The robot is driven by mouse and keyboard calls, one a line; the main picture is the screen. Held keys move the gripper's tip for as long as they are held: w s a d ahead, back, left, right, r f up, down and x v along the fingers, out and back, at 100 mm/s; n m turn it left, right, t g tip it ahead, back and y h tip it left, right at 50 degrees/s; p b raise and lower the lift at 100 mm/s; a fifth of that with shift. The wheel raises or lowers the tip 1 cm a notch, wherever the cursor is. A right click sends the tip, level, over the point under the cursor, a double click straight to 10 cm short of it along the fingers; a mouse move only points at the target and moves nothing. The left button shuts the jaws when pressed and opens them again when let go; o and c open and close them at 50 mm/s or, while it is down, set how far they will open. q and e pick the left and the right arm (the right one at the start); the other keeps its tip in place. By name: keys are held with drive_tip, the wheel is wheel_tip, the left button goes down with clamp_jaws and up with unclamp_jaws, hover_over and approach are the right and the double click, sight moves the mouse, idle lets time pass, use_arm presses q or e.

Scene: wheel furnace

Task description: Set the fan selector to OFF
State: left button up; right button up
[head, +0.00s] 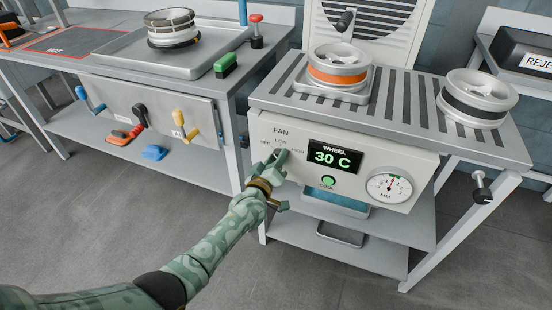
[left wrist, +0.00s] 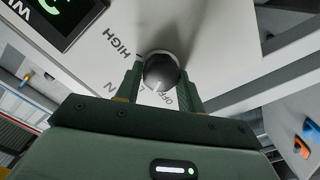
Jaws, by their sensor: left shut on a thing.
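The fan selector is a dark round knob (left wrist: 161,70) on the pale front panel (head: 408,155) of the furnace bench. My left gripper (head: 279,160) is at the knob, below the FAN lettering. In the left wrist view its two fingers (left wrist: 161,84) stand on either side of the knob, shut on it. A small pale mark on the knob faces the gripper side, near the LOW and OFF lettering; its exact setting is hard to tell. HIGH reads to the left and OFF to the right, while LOW is partly hidden. My right gripper is not in view.
Right of the selector are a display (head: 336,157) reading WHEEL 30 C, a green button (head: 328,181) and a round gauge (head: 389,187). Wheels sit on the slatted top, one with an orange band (head: 338,74). A second bench (head: 235,130) stands to the left.

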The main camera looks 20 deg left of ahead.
use_arm(q)
drive_tip(key=n, duration=0.6)
drive_tip(key=shift+f, duration=0.25)
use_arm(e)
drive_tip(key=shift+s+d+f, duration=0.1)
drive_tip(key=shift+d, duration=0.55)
use_arm(q)
drive_tip(key=shift+n, duration=0.3)
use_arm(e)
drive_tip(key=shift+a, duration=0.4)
use_arm(q)
drive_tip(key=o, duration=1)
drive_tip(key=shift+a, duration=0.1)
drive_tip(key=shift+r, duration=0.1)
